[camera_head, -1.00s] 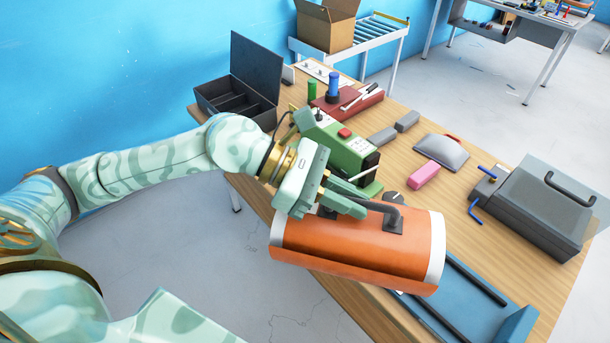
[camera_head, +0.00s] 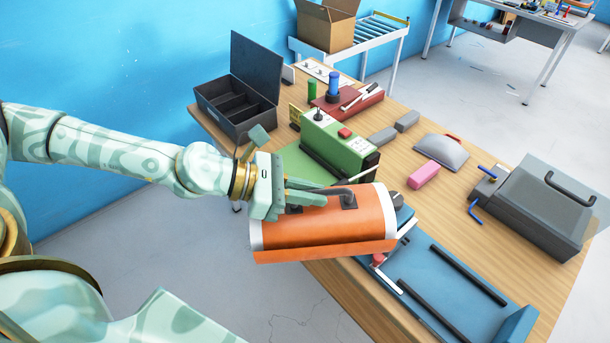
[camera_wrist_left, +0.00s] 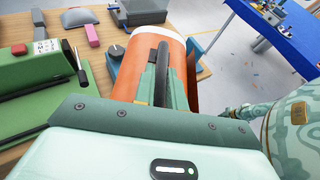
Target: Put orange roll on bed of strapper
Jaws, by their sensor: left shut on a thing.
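The orange roll (camera_head: 325,228) is a wide orange cylinder with white bands at its ends and a black handle (camera_head: 347,194) on top. My left gripper (camera_head: 318,196) is shut on this handle and holds the roll in front of the table's near edge. In the left wrist view the orange roll (camera_wrist_left: 145,50) lies beyond the fingers. The strapper is the blue machine with a flat bed (camera_head: 425,287) and two black rails, at the table's near right. The roll is left of the bed and hides part of the machine's left end. My right gripper is not clearly seen.
A green machine (camera_head: 345,140) stands just behind the roll. A dark open case (camera_head: 237,112) is at the back left. A pink block (camera_head: 424,175), a grey domed object (camera_head: 442,151) and a grey box (camera_head: 535,210) lie farther right. Bare wood (camera_head: 440,215) shows between them.

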